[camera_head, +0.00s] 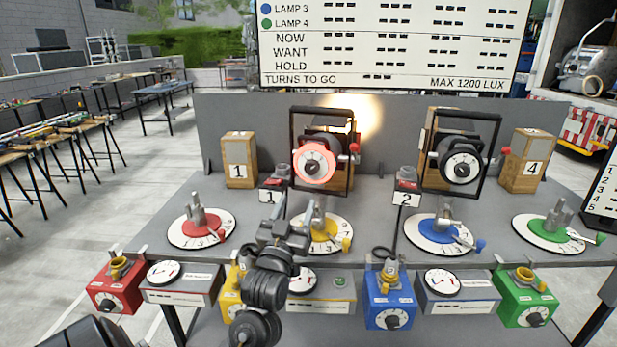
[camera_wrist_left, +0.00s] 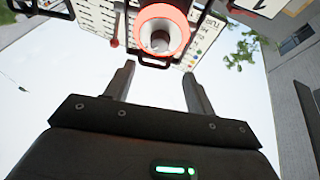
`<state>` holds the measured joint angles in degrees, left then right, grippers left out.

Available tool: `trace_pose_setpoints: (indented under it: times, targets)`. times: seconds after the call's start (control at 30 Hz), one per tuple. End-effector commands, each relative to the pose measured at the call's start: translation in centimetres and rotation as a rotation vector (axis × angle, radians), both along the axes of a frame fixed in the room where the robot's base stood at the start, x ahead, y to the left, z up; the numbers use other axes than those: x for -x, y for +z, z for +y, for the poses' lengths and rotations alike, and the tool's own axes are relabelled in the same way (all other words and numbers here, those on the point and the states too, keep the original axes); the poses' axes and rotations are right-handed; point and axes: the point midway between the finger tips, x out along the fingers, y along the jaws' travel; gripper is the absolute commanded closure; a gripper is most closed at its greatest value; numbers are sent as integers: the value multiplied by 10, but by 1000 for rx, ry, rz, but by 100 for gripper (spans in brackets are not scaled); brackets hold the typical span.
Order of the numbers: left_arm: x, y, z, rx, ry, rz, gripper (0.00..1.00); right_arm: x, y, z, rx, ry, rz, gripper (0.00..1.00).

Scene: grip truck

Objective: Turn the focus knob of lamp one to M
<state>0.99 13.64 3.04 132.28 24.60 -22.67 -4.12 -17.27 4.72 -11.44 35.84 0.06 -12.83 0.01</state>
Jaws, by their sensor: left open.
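Lamp one (camera_head: 330,145) stands in a black yoke behind the tag marked 1 (camera_head: 273,196), with a bright glow on the panel behind it. My left gripper (camera_head: 292,222) is in front of and below the lamp, over the table, apart from the knob. In the left wrist view, its two fingers (camera_wrist_left: 158,82) are open with nothing between them, and the red ring (camera_wrist_left: 185,14) shows beyond the tips. My right gripper is not in view.
Lamp two (camera_head: 461,150), with a white dial, stands to the right. Red (camera_head: 200,228), yellow (camera_head: 324,234), blue (camera_head: 440,234) and green (camera_head: 550,232) turntables with upright posts lie on the grey table (camera_head: 150,235). Coloured knob boxes hang along the front edge. A board (camera_head: 385,45) stands behind.

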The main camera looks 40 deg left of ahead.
Motion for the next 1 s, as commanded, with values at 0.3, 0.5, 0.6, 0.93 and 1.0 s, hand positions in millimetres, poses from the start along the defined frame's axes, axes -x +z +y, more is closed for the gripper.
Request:
trace_pose_setpoints:
  times: [0.3, 0.5, 0.6, 0.93, 1.0]
  targets:
    - [-29, 15, 11, -3, -1, 3, 45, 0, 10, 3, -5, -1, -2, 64]
    - [-61, 29, 24, -2, -2, 4, 45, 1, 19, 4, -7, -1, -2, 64]
    - [-74, 34, 30, -1, -1, 5, 45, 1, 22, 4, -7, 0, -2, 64]
    - [-93, 40, 37, 0, -2, 6, 45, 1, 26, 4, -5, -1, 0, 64]
    - [-93, 40, 37, 0, -2, 6, 45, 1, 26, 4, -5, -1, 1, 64]
